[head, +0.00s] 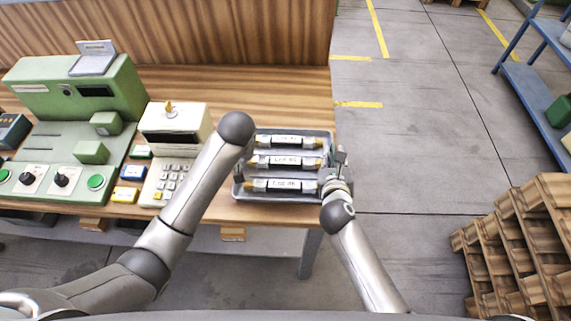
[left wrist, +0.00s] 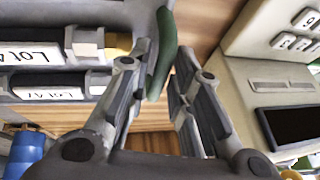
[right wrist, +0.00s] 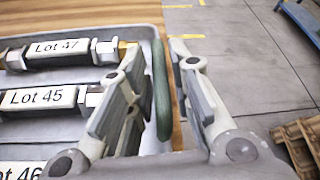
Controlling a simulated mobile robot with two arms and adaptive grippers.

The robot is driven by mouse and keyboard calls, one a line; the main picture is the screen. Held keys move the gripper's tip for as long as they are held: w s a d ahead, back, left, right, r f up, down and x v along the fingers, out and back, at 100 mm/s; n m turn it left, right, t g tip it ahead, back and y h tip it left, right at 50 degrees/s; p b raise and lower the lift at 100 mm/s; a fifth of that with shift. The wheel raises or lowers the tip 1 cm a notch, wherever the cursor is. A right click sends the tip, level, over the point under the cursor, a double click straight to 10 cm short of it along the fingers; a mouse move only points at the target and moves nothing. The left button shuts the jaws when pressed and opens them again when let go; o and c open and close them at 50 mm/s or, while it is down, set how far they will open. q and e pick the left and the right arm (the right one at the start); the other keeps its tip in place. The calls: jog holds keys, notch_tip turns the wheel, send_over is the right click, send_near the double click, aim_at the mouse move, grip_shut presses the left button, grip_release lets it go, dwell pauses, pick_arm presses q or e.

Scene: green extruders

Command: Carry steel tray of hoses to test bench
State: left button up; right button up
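The steel tray (head: 282,199) lies on the wooden bench top near its right end. It holds three hoses (head: 285,186) with white labels; the right wrist view shows Lot 47 (right wrist: 57,47), Lot 45 and Lot 46. The tray has a green handle on each side. My right gripper (right wrist: 155,50) is open, with its fingers on either side of the right handle (right wrist: 161,90). My left gripper (left wrist: 162,50) is open, its fingers on either side of the left handle (left wrist: 164,50). In the head view my left arm mostly hides that gripper.
A beige keypad device (head: 178,122) stands just left of the tray. A large green machine (head: 75,130) is further left. A wooden panel (head: 180,30) backs the bench. Wooden pallets (head: 515,245) and a blue shelf (head: 530,85) stand at the right. The floor between is clear.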

pick_arm(q)
jog(key=shift+w+a+f, duration=0.1)
jog(key=shift+w+f, duration=0.15)
jog(key=shift+f, duration=0.3)
pick_arm(e)
jog(key=shift+w+d+f, duration=0.1)
jog(key=shift+w+f, duration=0.15)
jog(key=shift+w, duration=0.3)
pick_arm(q)
jog(key=shift+c, duration=0.2)
pick_arm(e)
jog(key=shift+c, duration=0.2)
pick_arm(q)
grip_shut()
pick_arm(e)
grip_shut()
pick_arm(q)
jog(key=shift+r, duration=0.1)
pick_arm(e)
jog(key=shift+r, duration=0.1)
